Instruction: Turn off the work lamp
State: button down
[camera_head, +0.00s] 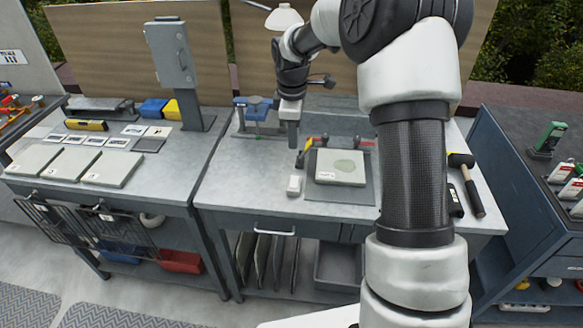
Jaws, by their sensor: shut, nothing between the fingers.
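The work lamp (284,17) has a pale shade at the top middle, on a thin arm that runs up and left out of the picture. My own arm covers part of the shade's right side. I cannot make out its switch or whether it is lit. My gripper (292,143) points down over the middle workbench, below the lamp shade in the picture and apart from it. Its fingers are shut with nothing between them.
A grey cabinet on a post (172,55) stands left.

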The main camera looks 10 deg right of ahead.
aim_at(294, 179)
jog(key=f, duration=0.4)
jog(key=w+f, duration=0.1)
jog(key=f, duration=0.8)
jog(key=shift+w+d+f, duration=0.25)
jog(key=shift+d+f, duration=0.05)
jog(key=shift+f, duration=0.1)
jog(key=shift+f, duration=0.4)
jog(key=shift+w+r, duration=0.1)
jog(key=shift+r, duration=0.1)
jog(key=shift+f, duration=0.1)
jog(key=shift+s, duration=0.25)
